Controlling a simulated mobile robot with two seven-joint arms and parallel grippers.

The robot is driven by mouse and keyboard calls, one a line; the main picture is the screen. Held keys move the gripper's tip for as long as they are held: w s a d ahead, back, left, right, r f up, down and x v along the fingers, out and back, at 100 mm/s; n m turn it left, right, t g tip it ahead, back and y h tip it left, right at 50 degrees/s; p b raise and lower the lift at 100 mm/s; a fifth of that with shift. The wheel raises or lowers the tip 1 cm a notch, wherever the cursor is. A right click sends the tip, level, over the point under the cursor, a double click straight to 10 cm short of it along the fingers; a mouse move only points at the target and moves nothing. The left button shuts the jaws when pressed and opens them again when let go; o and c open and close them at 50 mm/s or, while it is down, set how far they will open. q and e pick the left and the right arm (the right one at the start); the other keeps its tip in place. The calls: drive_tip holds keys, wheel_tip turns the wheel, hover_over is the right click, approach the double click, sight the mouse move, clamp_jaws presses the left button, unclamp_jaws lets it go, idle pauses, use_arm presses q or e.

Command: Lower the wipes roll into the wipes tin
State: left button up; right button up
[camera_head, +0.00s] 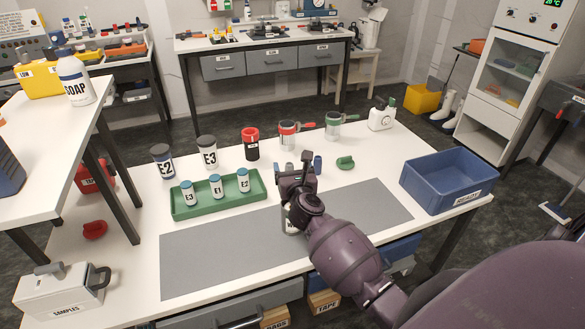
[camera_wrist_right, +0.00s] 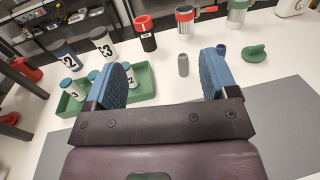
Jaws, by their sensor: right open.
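My right gripper (camera_head: 292,180) is above the grey mat, right of the green tray. In the right wrist view its blue-padded fingers (camera_wrist_right: 166,78) are wide apart with nothing held between them. A small grey cylinder (camera_wrist_right: 183,66) stands on the table beyond the fingers; I cannot tell whether it is the wipes roll. A pale container (camera_head: 290,224) shows partly below my right gripper in the head view, mostly hidden by it; I cannot tell whether it is the wipes tin. No label reading wipes is legible. My left gripper is not in view.
The green tray (camera_head: 190,211) holds several small labelled vials. Jars E2 (camera_head: 163,164) and E3 (camera_head: 207,154), a red-and-black container (camera_head: 251,146) and two mugs stand behind. A blue bin (camera_head: 447,190) stands at right. The grey mat (camera_head: 200,265) is clear at left.

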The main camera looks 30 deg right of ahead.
idle(0.4)
drive_tip(key=a+r+n+t+y, duration=0.4)
drive_tip(key=a+r+n, duration=0.1)
drive_tip(key=n, duration=0.9)
drive_tip(key=s+a+f+n+g+y, duration=0.25)
drive_tip(key=s+a+n+y, duration=0.3)
drive_tip(key=n, duration=1.05)
drive_tip(key=s+f+n+g+h, duration=0.1)
drive_tip(key=s+f+n+g, duration=0.2)
drive_tip(key=s+f, duration=0.6)
drive_tip(key=s+f+n+g+h, duration=0.2)
drive_tip(key=s+f+n, duration=0.6)
drive_tip(key=s, duration=0.7)
wheel_tip(320, 180, down, 2)
drive_tip(key=shift+f+g, duration=0.1)
drive_tip(key=shift+g, duration=0.65)
drive_tip(key=shift+d, duration=0.1)
